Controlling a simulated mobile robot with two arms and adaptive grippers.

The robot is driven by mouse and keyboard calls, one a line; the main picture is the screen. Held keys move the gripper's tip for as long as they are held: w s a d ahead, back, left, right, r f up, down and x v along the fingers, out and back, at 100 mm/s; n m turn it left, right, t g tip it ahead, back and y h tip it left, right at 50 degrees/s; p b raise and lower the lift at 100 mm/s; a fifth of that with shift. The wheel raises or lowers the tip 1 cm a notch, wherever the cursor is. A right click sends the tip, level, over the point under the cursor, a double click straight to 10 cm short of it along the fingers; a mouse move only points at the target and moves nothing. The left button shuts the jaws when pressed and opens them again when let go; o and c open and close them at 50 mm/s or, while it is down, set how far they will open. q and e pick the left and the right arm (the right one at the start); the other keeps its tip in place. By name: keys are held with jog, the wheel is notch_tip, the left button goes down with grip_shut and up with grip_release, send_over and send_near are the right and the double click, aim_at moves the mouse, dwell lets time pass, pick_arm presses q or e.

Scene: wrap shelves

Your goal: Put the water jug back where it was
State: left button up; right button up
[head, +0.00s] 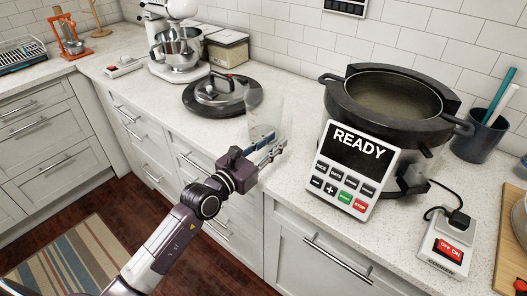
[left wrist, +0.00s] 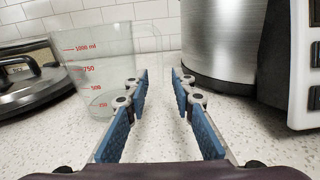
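The water jug (head: 265,112) is a clear measuring jug with red volume marks. It stands upright on the counter between the dark round lid and the cooker, and it also shows in the left wrist view (left wrist: 95,75). Whether it holds water is hard to tell. My left gripper (head: 277,143) is low over the counter at the near side of the jug. In the left wrist view its two blue-padded fingers (left wrist: 159,76) are apart with nothing between the pads. The jug's body is left of the left finger, with its handle side towards the fingers. My right gripper is not in view.
The large pot cooker (head: 385,95) with its READY panel (head: 355,168) stands close to the right of my gripper. The dark lid (head: 215,95) lies to the left. A stand mixer (head: 178,50) and a box (head: 226,48) are farther back. A switch box (head: 447,245) sits at the right.

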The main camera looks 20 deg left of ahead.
pick_arm(q)
jog(key=v, duration=0.4)
jog(key=shift+s, duration=0.15)
jog(key=shift+s+a, duration=0.15)
